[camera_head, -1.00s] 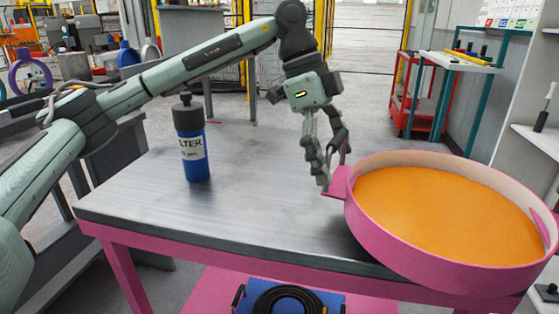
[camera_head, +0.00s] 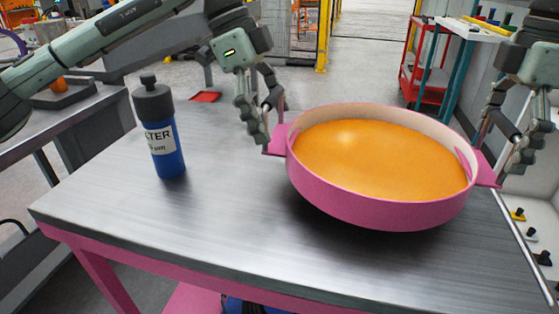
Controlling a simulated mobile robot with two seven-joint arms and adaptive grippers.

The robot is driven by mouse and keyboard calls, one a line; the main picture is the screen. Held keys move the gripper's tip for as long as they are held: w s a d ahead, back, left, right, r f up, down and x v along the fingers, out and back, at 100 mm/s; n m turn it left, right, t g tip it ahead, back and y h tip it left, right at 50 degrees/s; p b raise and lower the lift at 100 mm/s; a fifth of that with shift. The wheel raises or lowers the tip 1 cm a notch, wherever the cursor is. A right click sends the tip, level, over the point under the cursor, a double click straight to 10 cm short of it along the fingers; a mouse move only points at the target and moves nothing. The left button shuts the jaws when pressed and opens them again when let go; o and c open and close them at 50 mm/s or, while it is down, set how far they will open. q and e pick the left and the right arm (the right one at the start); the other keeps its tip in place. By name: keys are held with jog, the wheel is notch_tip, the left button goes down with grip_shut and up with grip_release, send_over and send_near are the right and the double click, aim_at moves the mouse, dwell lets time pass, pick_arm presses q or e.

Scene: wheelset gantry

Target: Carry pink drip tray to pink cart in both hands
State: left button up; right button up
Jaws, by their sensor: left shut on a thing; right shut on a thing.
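The pink drip tray (camera_head: 380,208) is a round pan filled with orange liquid, over the right part of a steel-topped table with a pink frame (camera_head: 150,232). A dark shadow lies under the tray, and a gap seems to show beneath it. My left gripper (camera_head: 264,134) is shut on the tray's left handle (camera_head: 277,140). My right gripper (camera_head: 499,160) is shut on the right handle (camera_head: 485,168), at the right edge of the view. I cannot tell whether this pink-framed table is the pink cart; no other pink cart shows.
A blue filter bottle (camera_head: 162,135) with a dark cap stands on the table, left of the tray. A red cart (camera_head: 424,66) stands at the back right. The steel top between bottle and tray is bare. Grey floor lies open behind the table.

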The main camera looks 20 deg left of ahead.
aim_at(272, 142)
pick_arm(q)
jog(key=shift+r, duration=0.1)
pick_arm(e)
jog(key=shift+s+r, duration=0.1)
jog(key=shift+r, duration=0.05)
jog(key=shift+f, duration=0.2)
